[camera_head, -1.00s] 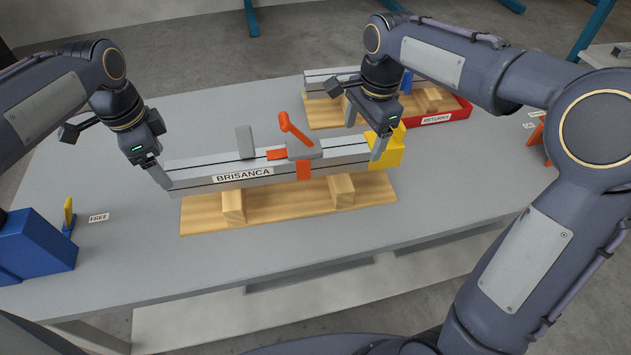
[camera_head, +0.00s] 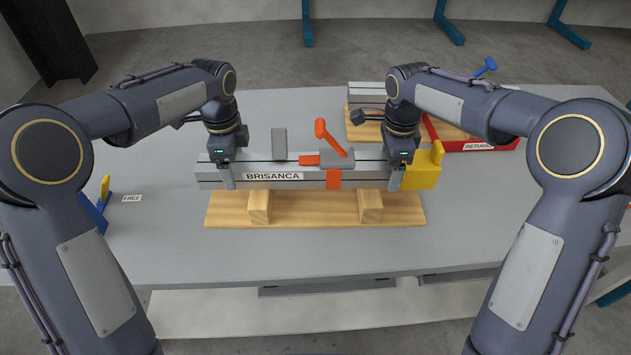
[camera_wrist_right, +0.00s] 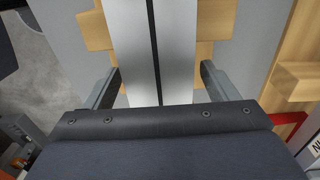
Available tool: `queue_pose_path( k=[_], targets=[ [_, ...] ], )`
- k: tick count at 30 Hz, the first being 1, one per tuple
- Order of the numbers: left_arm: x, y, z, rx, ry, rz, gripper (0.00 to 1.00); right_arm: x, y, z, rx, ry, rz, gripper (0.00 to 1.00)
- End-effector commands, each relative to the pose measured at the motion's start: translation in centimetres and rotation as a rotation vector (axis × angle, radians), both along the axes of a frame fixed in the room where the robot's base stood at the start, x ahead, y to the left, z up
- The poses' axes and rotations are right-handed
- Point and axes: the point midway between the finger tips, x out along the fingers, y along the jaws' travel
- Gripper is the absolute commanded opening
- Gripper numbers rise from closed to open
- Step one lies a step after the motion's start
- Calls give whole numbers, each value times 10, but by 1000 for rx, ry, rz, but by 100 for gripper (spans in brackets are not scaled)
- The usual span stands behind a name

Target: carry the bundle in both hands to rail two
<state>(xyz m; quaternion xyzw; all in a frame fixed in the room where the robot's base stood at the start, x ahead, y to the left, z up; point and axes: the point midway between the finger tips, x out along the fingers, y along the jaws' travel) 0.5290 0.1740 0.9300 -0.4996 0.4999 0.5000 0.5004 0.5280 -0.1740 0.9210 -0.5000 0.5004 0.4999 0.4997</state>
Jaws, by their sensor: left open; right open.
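A long silver rail bundle (camera_head: 235,183) labelled BRISANCA lies level across two wooden blocks on a wooden base (camera_head: 315,212). An orange-handled clamp (camera_head: 327,158) sits on it, with an orange strap (camera_head: 334,179) down its front. My left gripper (camera_head: 228,178) is open at the bundle's left end, a finger in front of its face. My right gripper (camera_head: 392,178) is open near its right end. In the right wrist view, the right gripper's fingers (camera_wrist_right: 160,70) stand apart on either side of the silver bundle (camera_wrist_right: 137,40), with gaps showing. Which rail is rail two cannot be told.
A yellow block (camera_head: 422,176) stands at the bundle's right end. Behind it are another silver rail (camera_head: 367,89) on wood and a red RETURNS tray (camera_head: 500,144). A grey upright plate (camera_head: 279,143) stands beside the clamp. A FREE label (camera_head: 132,198) lies left; the front table is clear.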

Motion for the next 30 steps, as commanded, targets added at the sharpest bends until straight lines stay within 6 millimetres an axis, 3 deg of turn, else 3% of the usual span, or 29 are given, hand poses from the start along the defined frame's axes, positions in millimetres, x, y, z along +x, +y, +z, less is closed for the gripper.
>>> queue_pose_path(
  k=[7,18,30],
  targets=[
    [0,0,-28,0,2,1,80,0,0,-28,1,0,0,80],
    [0,0,-32,-1,0,1,80,0,0,-32,1,-1,0,80],
    [0,0,-32,-1,0,1,28,0,0,-31,1,-2,0,28]
  ],
)
